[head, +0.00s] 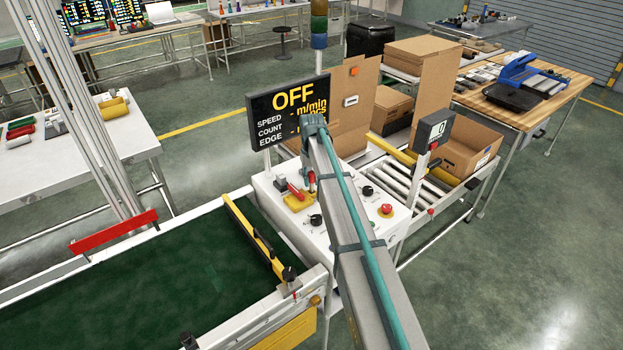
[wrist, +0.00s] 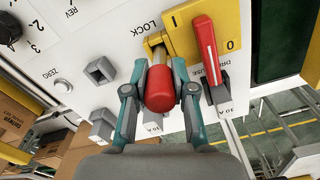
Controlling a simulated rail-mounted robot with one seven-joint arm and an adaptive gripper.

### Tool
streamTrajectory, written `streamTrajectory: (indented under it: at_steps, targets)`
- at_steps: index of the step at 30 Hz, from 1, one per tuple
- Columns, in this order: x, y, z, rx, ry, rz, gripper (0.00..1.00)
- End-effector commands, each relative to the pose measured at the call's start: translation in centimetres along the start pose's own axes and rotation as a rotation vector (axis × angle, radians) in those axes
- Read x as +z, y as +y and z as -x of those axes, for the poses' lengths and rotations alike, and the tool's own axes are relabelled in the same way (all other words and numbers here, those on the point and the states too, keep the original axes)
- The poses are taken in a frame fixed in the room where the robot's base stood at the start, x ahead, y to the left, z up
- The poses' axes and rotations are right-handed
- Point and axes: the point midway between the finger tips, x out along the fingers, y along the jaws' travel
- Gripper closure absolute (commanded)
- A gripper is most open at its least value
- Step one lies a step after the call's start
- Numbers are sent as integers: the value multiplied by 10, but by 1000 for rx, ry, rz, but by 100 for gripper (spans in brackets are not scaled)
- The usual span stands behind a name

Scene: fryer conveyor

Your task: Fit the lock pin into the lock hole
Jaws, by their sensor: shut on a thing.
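My gripper (wrist: 160,92) has its teal fingers closed on either side of a red rounded knob, which I take to be the lock pin (wrist: 161,88). The knob hides most of what is below it. A metal and brass-coloured piece (wrist: 154,44) shows just beyond the knob, by the LOCK label; I cannot tell whether it is part of the pin or the lock fitting. The lock hole cannot be made out. Beside it is a yellow plate (wrist: 237,38) with a red lever (wrist: 205,48).
The white control panel (head: 273,205) has black knobs (head: 316,220) and a red button (head: 387,210). In the wrist view, a grey switch (wrist: 100,70) and a black knob (wrist: 8,28) are left of the gripper. The display (head: 288,110) reads OFF. The green conveyor belt (head: 150,275) is bare.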

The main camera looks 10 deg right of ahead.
Motion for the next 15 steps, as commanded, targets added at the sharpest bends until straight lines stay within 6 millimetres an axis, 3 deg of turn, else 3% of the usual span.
streamTrajectory:
  at_steps: [15]
  targets:
    - [0, 0, -13, 0, 0, 0, 100]
